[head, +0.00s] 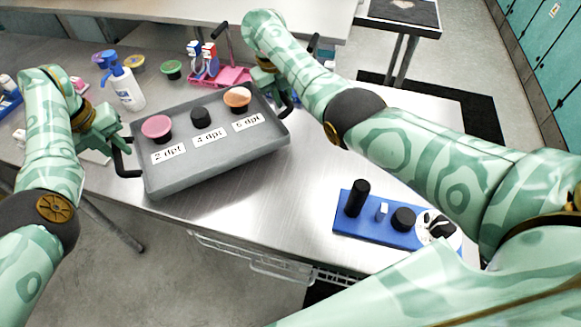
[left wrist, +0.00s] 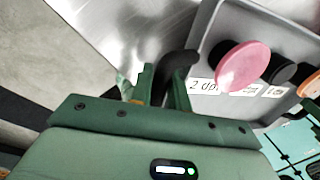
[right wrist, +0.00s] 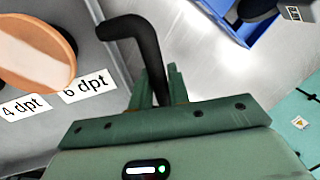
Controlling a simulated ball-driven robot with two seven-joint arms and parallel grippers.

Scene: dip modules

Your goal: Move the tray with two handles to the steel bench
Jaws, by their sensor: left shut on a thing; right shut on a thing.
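The grey tray (head: 215,165) has a black handle at each end and carries a pink-topped piece (head: 156,127), a black piece (head: 201,117) and an orange-topped piece (head: 237,97), with labels in front. My left gripper (head: 115,140) is shut on the left black handle (left wrist: 182,60). My right gripper (head: 273,88) is shut on the right black handle (right wrist: 140,38). The tray overlaps the front edge of a brushed-steel bench (head: 310,190) in the head view. I cannot tell its height above the bench.
A blue base (head: 348,225) with black knobs stands at the bench's front right. A white bottle with a blue pump (head: 128,90), a pink caddy (head: 235,76) and a green-topped piece (head: 171,66) stand behind the tray. Bare steel lies right of the tray.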

